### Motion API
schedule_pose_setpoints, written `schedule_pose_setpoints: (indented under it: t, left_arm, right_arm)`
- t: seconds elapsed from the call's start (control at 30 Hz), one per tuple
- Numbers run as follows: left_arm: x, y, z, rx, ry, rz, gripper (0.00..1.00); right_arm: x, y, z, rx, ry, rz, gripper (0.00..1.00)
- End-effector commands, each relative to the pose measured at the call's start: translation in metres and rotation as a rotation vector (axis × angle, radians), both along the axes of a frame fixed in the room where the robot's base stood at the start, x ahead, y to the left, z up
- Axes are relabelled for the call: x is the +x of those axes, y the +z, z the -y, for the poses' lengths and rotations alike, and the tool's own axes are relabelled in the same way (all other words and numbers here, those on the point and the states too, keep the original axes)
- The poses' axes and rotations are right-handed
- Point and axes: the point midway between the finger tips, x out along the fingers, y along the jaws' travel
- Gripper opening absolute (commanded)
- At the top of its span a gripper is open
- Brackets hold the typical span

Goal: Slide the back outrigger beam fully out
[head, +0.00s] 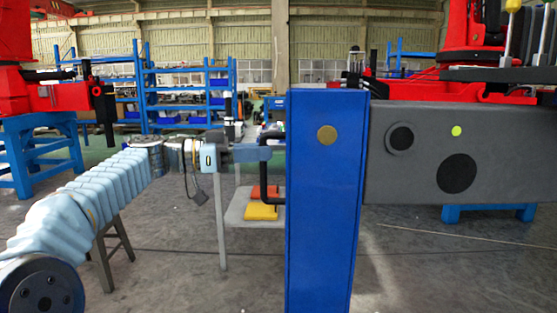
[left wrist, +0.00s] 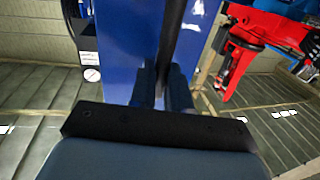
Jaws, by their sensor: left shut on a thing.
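A tall blue box-shaped piece (head: 325,210) with a gold disc stands upright at the centre of the head view; I take it as the outer end of the back outrigger beam. A black bar handle (head: 264,180) is on its left side. My left gripper (head: 266,152) is shut on the upper part of this handle. In the left wrist view the fingers (left wrist: 164,88) sit on both sides of the black bar (left wrist: 173,35), in front of the blue face (left wrist: 122,45). A dark grey body (head: 420,180) adjoins the blue piece on the right. My right gripper is not visible.
A grey table (head: 238,212) with a yellow pad (head: 261,212) and a red pad (head: 268,191) stands behind my left gripper. Blue shelves (head: 185,97) stand at the back. Red machinery on a blue stand (head: 40,145) is at far left. The floor at lower centre-left is clear.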

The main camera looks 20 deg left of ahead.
Motion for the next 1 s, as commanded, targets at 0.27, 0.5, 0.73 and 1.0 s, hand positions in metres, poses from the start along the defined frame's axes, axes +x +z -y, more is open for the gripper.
schedule_pose_setpoints:
  t: [0.27, 0.5, 0.73, 1.0]
  left_arm:
    - [0.002, 0.002, -0.002, -0.005, 0.008, 0.003, 0.00]
    - [0.002, 0.001, 0.000, -0.003, 0.003, 0.002, 0.39]
    - [0.001, 0.001, -0.001, -0.003, 0.001, 0.001, 0.39]
    - [-0.020, -0.001, -0.041, -0.002, 0.007, 0.001, 0.39]
  right_arm:
    - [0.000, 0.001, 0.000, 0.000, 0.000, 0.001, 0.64]
    - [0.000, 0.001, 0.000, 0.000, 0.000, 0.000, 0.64]
    - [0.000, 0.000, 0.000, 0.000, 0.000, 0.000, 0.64]
    - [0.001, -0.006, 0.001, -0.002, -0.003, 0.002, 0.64]
